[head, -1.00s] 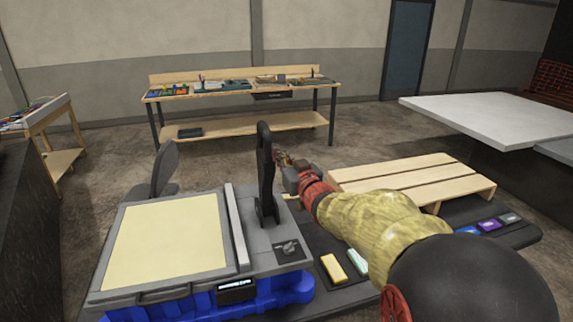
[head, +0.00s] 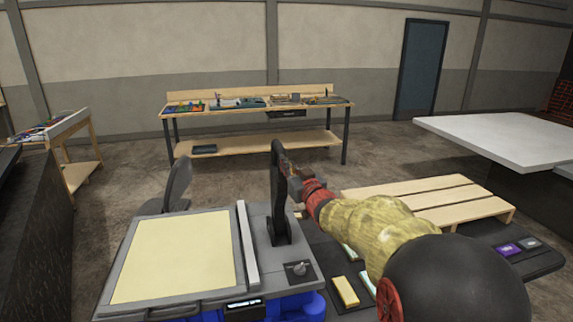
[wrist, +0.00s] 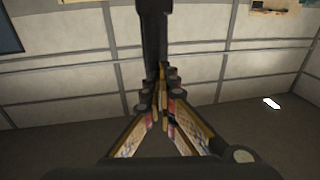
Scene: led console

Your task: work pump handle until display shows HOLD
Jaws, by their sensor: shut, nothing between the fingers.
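The pump handle (head: 279,200) is a black lever that stands nearly upright on the grey console (head: 255,278), right of its pale yellow panel (head: 180,258). My gripper (head: 286,160) is shut and empty at the handle's upper right side. In the head view its tips overlap the handle's edge; I cannot tell whether they touch. In the wrist view the handle (wrist: 153,40) rises just beyond the closed fingertips (wrist: 162,80). The display (head: 243,303) on the console's front is cut by the lower picture edge, and its text is unreadable.
A yellow block (head: 345,291) lies beside the console. A wooden pallet (head: 430,197) is at the right, below a white tabletop (head: 500,138). A workbench (head: 258,105) stands at the back.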

